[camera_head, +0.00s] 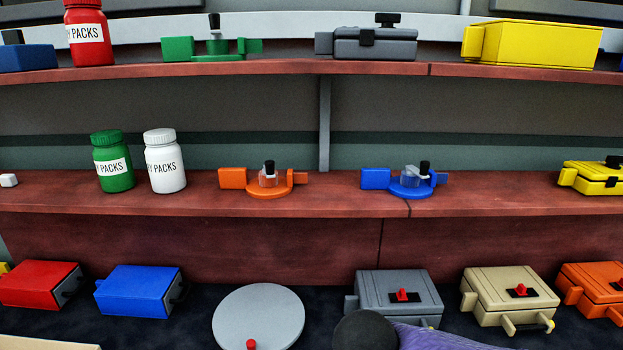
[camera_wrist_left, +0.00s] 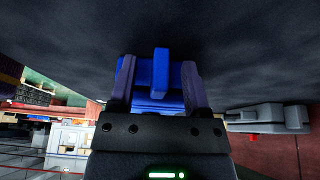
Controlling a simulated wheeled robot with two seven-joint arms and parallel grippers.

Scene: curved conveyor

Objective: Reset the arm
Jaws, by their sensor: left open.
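My left gripper (camera_wrist_left: 158,64) shows in the left wrist view with its two purple-grey fingers apart, so it is open. A blue object with an upright tab (camera_wrist_left: 161,72) shows between and behind the fingers. I cannot tell whether they touch it or which blue object it is. In the head view, a dark rounded part and a purple part at the bottom right of centre look like my own arm. No gripper jaws show in the head view, and my right gripper is not seen.
The lower dark surface holds a red box (camera_head: 40,284), blue box (camera_head: 135,290), grey disc (camera_head: 262,312), and grey (camera_head: 398,289), tan (camera_head: 510,288) and orange (camera_head: 592,285) cases. Above, red-brown shelves (camera_head: 330,197) carry bottles and other items. The grey case's front is partly covered.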

